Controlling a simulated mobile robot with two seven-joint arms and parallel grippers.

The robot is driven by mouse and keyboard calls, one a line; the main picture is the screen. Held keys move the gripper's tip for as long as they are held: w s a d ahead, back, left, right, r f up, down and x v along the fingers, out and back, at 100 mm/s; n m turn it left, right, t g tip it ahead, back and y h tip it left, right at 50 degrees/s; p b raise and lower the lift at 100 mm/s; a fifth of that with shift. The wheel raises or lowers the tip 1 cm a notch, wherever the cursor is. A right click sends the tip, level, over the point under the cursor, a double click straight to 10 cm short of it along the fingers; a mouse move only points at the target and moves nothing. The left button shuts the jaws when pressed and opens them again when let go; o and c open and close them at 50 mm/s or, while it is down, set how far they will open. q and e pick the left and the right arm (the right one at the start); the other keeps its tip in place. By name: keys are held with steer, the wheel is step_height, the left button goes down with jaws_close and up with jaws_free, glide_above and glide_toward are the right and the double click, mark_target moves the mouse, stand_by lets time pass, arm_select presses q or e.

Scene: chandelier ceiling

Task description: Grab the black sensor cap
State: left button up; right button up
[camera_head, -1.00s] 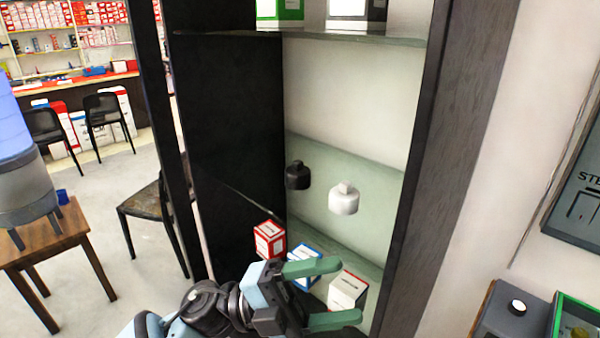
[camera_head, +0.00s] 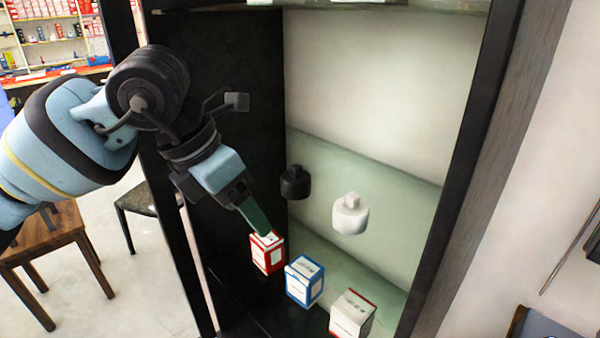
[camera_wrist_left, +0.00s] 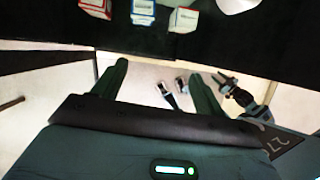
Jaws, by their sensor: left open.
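The black sensor cap (camera_head: 295,183) hangs or stands in the cabinet in the head view, left of a white cap (camera_head: 350,214); what supports it cannot be made out. My left gripper (camera_head: 258,222) reaches in from the left and points downward, left of and lower than the black cap, apart from it in the picture. One green finger shows there, overlapping the red-and-white box. In the left wrist view both fingers of my left gripper (camera_wrist_left: 158,75) are spread with nothing between them. The black cap cannot be made out in that view.
A red-and-white box (camera_head: 267,253), a blue-and-white box (camera_head: 304,281) and a white box with a red edge (camera_head: 352,314) stand low in the cabinet. The dark left panel (camera_head: 225,110) and right post (camera_head: 475,160) bound the opening. A shelf (camera_head: 330,6) crosses above.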

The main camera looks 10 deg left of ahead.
mark_target(284, 182)
arm_select(q)
steer(key=shift+t+y, duration=0.3)
steer(key=shift+y, duration=0.3)
steer(key=w, duration=0.2)
steer(key=w+d+r, duration=0.1)
steer(key=w, duration=0.2)
steer(key=w+d+p, duration=0.1)
steer(key=w, duration=0.2)
steer(key=shift+d+r, duration=0.25)
steer(key=shift+r, duration=0.15)
steer(key=shift+w+d, duration=0.2)
steer(key=shift+w, duration=0.2)
arm_select(e)
steer(key=shift+w+r, duration=0.45)
steer(key=shift+w, duration=0.1)
steer(key=shift+w, duration=0.1)
